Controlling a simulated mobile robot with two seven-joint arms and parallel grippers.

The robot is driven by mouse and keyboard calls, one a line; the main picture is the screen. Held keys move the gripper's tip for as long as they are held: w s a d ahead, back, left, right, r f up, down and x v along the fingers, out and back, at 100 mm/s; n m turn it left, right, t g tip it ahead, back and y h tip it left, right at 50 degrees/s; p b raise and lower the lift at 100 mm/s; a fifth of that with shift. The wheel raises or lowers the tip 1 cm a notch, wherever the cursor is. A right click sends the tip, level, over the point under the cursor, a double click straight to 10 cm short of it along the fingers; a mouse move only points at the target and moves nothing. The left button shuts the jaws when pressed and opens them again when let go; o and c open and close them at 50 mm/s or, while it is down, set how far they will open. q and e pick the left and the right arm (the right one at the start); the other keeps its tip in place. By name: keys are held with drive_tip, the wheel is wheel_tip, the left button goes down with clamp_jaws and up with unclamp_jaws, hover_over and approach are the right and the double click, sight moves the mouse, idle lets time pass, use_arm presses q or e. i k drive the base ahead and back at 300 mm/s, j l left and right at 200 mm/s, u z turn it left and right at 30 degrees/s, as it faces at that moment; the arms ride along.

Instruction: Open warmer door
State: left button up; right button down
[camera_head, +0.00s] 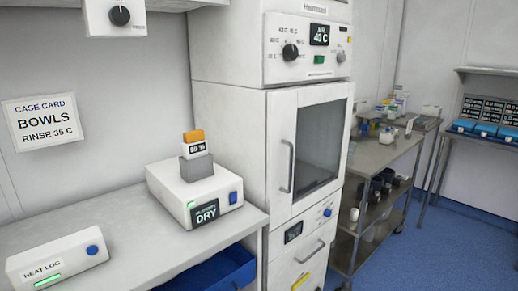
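The warmer (228,95) is a tall white cabinet in the middle of the head view. Its door (318,140) has a dark glass window and a white frame, and it looks shut. A vertical grey bar handle (288,166) is on the door's left side. Above the door, a control panel (308,48) has a black knob and a display reading 40 C. A lower compartment (301,255) with its own slanted handle sits below the door. Neither of my grippers shows in the view.
A counter (130,250) at left holds a white device (195,195) marked DRY and a HEAT LOG box (57,262). A blue bin (215,272) is under the counter. A metal cart (375,160) stands right of the warmer. Blue floor (430,250) is clear at lower right.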

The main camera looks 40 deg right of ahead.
sight(283, 106)
drive_tip(key=z, duration=1.75)
